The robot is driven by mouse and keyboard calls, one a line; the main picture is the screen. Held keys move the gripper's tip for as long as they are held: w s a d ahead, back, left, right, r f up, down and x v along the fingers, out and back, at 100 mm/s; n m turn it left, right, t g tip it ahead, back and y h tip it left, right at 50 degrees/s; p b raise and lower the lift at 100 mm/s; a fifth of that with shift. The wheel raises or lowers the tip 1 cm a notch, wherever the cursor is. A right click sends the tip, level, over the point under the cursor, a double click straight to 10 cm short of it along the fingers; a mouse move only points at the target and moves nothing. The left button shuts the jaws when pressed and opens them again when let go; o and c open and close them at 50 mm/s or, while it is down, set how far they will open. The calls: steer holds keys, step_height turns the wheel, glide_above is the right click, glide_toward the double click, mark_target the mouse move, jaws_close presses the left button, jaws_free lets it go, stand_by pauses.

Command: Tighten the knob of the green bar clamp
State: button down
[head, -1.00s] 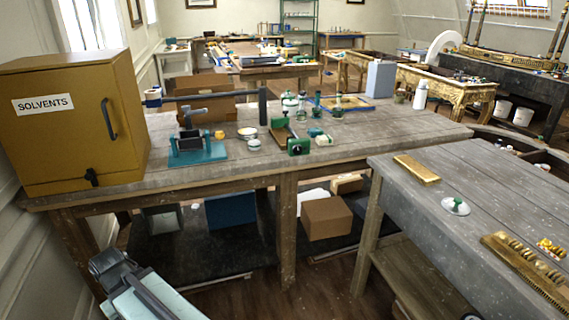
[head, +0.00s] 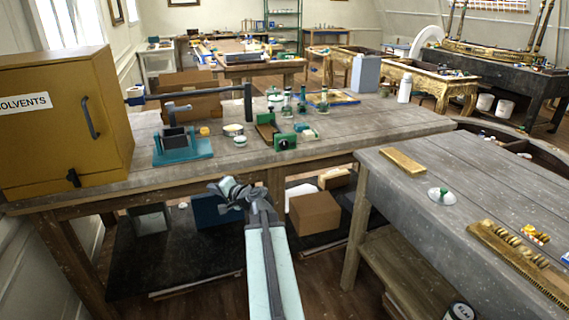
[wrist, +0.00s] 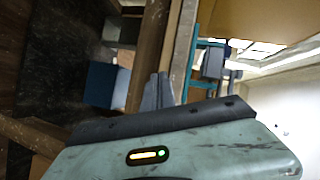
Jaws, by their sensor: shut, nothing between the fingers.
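The green bar clamp (head: 268,132) lies on the near part of the long grey workbench. Its green end block with a dark round knob (head: 284,143) faces me near the bench's front edge. My gripper (head: 228,188) is shut and empty. It is in front of the bench, below and left of the clamp, and apart from it. In the wrist view, my shut fingers (wrist: 158,92) show against the bench's edge and the space under it. I cannot make out the clamp in the wrist view.
A teal vise (head: 182,148) and a yellow solvents cabinet (head: 65,125) stand left of the clamp. Small tins and green-capped bottles (head: 302,102) are close around it. A second grey bench (head: 440,210) stands at the right. A cardboard box (head: 315,213) is on the lower shelf.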

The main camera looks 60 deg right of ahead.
steer(key=s+d+r+m+h, duration=0.2)
steer(key=s+d, duration=0.2)
steer(key=d, duration=0.2)
steer(key=s+d+r+m+h, duration=0.2)
steer(key=s+d+m, duration=0.1)
steer(key=d, duration=0.3)
steer(key=m+h, duration=0.4)
steer(key=h, duration=0.1)
glide_toward(284, 145)
steer(key=w+a+f, duration=0.2)
steer(key=x, duration=0.7)
steer(key=shift+w+d+r, duration=0.15)
steer(key=shift+w, duration=0.1)
steer(key=shift+d+r, duration=0.1)
steer(key=shift+r+p, duration=1.3)
steer(key=shift+r, duration=0.05)
steer(key=shift+s, duration=0.1)
